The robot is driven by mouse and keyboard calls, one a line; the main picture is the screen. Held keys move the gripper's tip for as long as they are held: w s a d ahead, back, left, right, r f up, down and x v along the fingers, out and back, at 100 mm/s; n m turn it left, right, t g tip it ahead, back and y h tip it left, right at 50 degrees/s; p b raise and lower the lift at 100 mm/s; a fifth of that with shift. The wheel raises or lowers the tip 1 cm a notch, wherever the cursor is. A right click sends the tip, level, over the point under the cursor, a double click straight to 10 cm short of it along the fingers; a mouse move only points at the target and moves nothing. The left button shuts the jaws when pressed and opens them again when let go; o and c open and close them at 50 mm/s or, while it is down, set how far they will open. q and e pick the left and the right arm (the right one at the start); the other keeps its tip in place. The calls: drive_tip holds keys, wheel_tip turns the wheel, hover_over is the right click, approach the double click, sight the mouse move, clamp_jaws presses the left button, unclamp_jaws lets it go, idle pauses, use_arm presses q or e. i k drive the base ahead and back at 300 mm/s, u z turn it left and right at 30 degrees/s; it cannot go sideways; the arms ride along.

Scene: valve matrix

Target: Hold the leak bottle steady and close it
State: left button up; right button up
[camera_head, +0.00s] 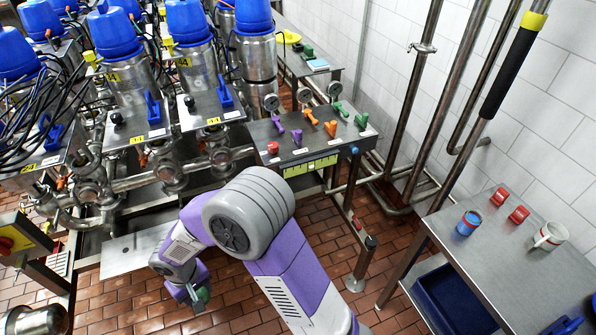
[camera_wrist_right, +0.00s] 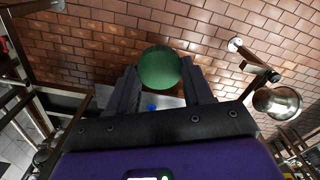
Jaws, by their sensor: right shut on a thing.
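My right gripper (camera_head: 196,296) hangs low over the brick floor in the head view, beside the flat metal plate. In the right wrist view its two dark fingers (camera_wrist_right: 160,85) are shut on a green round-ended thing (camera_wrist_right: 160,68), which sticks out past the fingertips. Only a little green (camera_head: 203,293) shows at the gripper in the head view. I cannot tell whether this is the leak bottle or only part of it, nor whether it is open. My left gripper is not in view.
Metal valves with blue tops (camera_head: 187,22) and pipes fill the left. A bench (camera_head: 290,165) carries coloured handles and gauges. A steel table (camera_head: 500,260) at the right holds a mug (camera_head: 549,236), a blue can (camera_head: 468,223) and red items. Brick floor (camera_head: 120,305) lies below my arm.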

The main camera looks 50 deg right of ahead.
sight(471, 221)
drive_tip(key=i, duration=1.05)
drive_tip(key=z, duration=3.75)
drive_tip(key=i, duration=0.65)
drive_tip(key=z, duration=0.05)
